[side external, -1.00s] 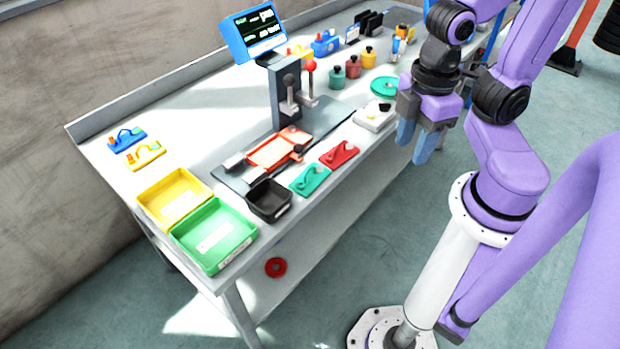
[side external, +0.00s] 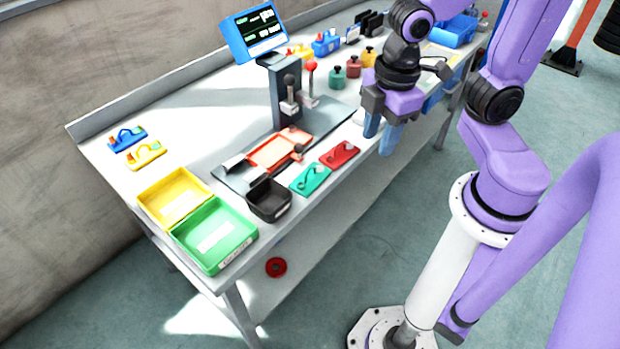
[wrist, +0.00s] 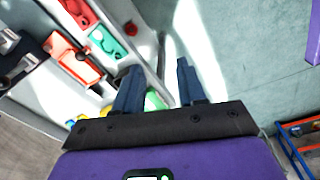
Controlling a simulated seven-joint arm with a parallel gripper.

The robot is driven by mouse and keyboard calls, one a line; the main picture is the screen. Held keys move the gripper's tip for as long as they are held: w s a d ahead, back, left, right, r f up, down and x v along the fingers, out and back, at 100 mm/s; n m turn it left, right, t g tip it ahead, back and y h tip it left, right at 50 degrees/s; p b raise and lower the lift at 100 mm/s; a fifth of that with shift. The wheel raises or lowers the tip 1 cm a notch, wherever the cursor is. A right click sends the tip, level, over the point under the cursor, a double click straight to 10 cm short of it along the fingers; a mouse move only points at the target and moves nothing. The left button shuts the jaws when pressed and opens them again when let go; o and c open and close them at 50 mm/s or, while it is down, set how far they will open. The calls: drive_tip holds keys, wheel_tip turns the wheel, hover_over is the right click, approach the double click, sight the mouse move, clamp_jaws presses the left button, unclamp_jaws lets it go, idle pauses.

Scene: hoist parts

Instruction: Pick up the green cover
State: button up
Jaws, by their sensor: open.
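The green cover (side external: 311,179) is a flat teal-green plate with a raised handle-like part, lying near the table's front edge. It also shows in the wrist view (wrist: 107,41), ahead of my gripper and to the left. A red cover (side external: 340,154) of similar shape lies just right of it and shows in the wrist view (wrist: 80,12). My gripper (side external: 380,140) is open and empty, fingers pointing down. It is above and to the right of both covers, around the table's front edge. The wrist view shows a wide gap between its fingers (wrist: 159,84).
A black bin (side external: 269,208) stands left of the green cover. A green tray (side external: 243,239) and a yellow tray (side external: 155,196) are farther left. A fixture with an orange frame (side external: 266,153) and a lever post (side external: 285,88) stands behind.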

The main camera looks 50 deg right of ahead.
drive_tip(key=w+d+f+n+t, duration=0.1)
drive_tip(key=w+f+n, duration=0.2)
drive_tip(key=w, duration=1.2)
hover_over(312, 168)
drive_tip(key=shift+n+h, duration=0.3)
drive_tip(key=f, duration=1.2)
drive_tip(key=shift+s+a+f, duration=0.2)
drive_tip(key=shift+s+a, duration=0.05)
drive_tip(key=shift+s, duration=0.05)
drive_tip(key=shift+w+d+f, duration=0.1)
drive_tip(key=shift+d+f, duration=0.1)
drive_tip(key=shift+f, duration=0.75)
drive_tip(key=shift+w+d+f, duration=0.1)
drive_tip(key=shift+d+f, duration=0.1)
drive_tip(key=shift+f, duration=0.7)
drive_tip(key=shift+w+f, duration=0.1)
drive_tip(key=shift+f, duration=0.65)
clamp_jaws()
